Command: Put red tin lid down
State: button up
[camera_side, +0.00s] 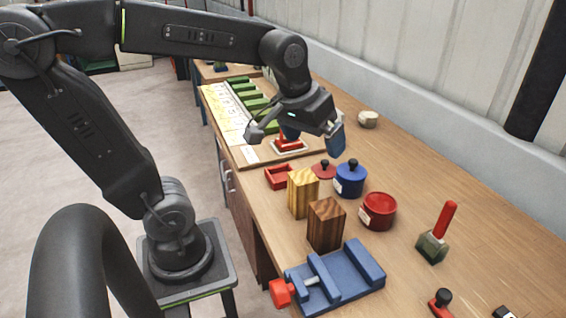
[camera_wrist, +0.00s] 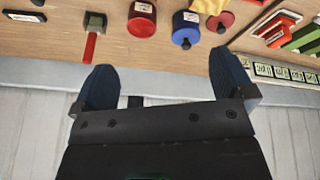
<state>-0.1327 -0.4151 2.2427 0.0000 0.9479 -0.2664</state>
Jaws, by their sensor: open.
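The red tin lid (camera_side: 323,171), a flat red disc with a dark knob, lies on the bench beside the blue tin (camera_side: 350,181). The lid also shows at the top of the wrist view (camera_wrist: 220,21), right of the blue tin (camera_wrist: 185,24). The red tin (camera_side: 378,211) stands open, without a lid, nearer the camera; it shows in the wrist view too (camera_wrist: 141,20). My gripper (camera_side: 314,134) has blue fingertips spread apart with nothing between them. It is in the air above the bench, apart from the lid. The wrist view shows the empty gap between its fingers (camera_wrist: 164,85).
Two wooden blocks (camera_side: 303,194) (camera_side: 326,226), a small red tray (camera_side: 278,177) and a blue vise (camera_side: 335,278) stand around the tins. A red-handled tool (camera_side: 436,238) stands to the right. Green pieces (camera_side: 247,95) line a board behind. The bench's right side has free room.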

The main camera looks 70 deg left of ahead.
jog(key=s+d+f+m, duration=0.1)
jog(key=s+d+m, duration=0.1)
jog(key=s, duration=0.1)
jog(key=s+d+m+t, duration=0.1)
jog(key=s+m, duration=0.1)
jog(key=s, duration=0.2)
jog(key=shift+s+d+f+m+h, duration=0.3)
jog(key=shift+d+f, duration=0.05)
jog(key=shift+f, duration=0.05)
